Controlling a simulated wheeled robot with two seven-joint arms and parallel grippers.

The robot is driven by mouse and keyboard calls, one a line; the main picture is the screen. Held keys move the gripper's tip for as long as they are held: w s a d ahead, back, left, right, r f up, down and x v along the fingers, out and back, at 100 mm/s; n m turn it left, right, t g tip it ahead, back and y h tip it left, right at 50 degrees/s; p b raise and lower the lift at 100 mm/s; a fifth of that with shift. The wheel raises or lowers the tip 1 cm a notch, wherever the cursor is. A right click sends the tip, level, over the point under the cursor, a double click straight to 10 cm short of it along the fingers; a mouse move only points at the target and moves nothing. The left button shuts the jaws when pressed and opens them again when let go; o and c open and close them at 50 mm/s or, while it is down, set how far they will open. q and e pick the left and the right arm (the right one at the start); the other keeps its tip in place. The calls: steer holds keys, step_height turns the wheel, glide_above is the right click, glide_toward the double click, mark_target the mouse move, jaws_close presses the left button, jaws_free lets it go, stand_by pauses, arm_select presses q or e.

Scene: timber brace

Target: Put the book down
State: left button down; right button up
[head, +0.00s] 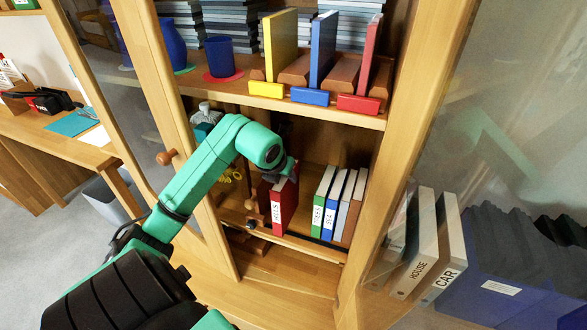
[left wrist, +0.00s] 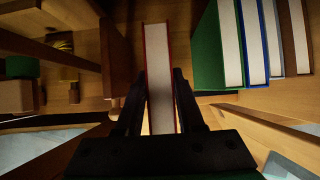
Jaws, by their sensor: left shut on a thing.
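The red book (head: 283,205) with white lettering on its spine is upright in the lower compartment of the wooden cabinet. My left gripper (head: 289,176) reaches in and is shut on its upper part. In the left wrist view the red book (left wrist: 158,75) shows red covers and pale pages between the two fingers of the left gripper (left wrist: 159,95). I cannot tell whether its bottom edge touches the shelf board. The gripper's fingers are mostly hidden in the head view. My right gripper is not in view.
Several upright books, green (head: 323,200) and blue (head: 333,205) among them, stand right of the red book, with a gap between. A wooden block (head: 262,200) is on its left. The upper shelf (head: 330,111) holds yellow, blue and red books. Glass doors stand open on both sides.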

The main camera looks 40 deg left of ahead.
arm_select(q)
steer(key=w, duration=0.1)
steer(key=w+a, duration=0.1)
steer(key=w, duration=0.1)
steer(key=w+p, duration=0.1)
steer(key=w, duration=0.1)
steer(key=shift+w+a+r, duration=0.1)
steer(key=shift+w+a, duration=0.05)
steer(key=shift+a, duration=0.25)
step_height(320, 180, down, 4)
steer(key=shift+w+r, duration=0.1)
steer(key=shift+r, duration=0.05)
steer(key=c, duration=0.5)
jaws_free()
